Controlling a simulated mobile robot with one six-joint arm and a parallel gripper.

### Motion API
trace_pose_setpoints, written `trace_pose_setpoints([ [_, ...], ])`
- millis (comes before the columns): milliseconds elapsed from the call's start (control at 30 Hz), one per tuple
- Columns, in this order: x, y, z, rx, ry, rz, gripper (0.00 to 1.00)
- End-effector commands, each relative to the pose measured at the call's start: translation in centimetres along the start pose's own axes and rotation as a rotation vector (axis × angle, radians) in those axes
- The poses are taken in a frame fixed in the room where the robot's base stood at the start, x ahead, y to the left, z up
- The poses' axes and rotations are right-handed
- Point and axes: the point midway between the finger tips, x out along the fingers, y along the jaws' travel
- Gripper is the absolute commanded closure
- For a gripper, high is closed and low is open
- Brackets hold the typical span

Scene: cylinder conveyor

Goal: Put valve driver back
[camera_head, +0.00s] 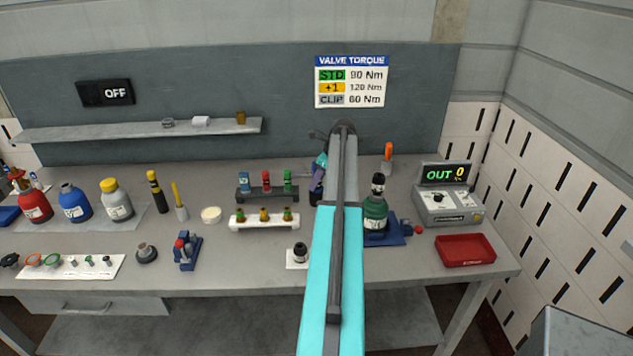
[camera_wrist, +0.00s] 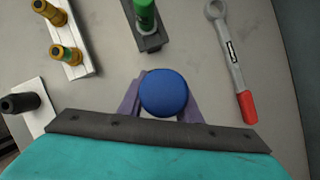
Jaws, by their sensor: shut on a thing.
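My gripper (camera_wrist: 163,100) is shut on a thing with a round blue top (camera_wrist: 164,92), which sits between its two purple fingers. From above only the blue top shows, so I cannot confirm that it is the valve driver, nor whether its lower end touches the bench. In the head view my gripper (camera_head: 318,180) is partly hidden behind my arm, just right of the dark rack (camera_head: 262,196) with blue, red and green pieces. A wrench with a red handle (camera_wrist: 231,62) lies to the right in the wrist view.
A white rack (camera_head: 239,223) of brass pieces and a black-capped piece (camera_head: 300,252) on a white pad stand nearby. A green bottle (camera_head: 376,212), a red tray (camera_head: 466,252) and a control box (camera_head: 447,205) reading OUT 0 are right. Bottles stand far left.

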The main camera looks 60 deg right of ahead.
Motion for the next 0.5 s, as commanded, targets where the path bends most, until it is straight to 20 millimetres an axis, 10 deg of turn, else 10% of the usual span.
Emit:
trace_pose_setpoints([
  [167, 0.15, -0.02, -0.01, -0.001, -0.002, -0.001, 1.00],
  [200, 0.10, -0.03, 0.01, -0.001, -0.002, -0.001, 0.62],
  [300, 0.12, -0.02, 0.00, -0.001, -0.001, -0.001, 0.47],
  [500, 0.17, -0.01, -0.04, 0.000, -0.001, -0.001, 0.47],
])
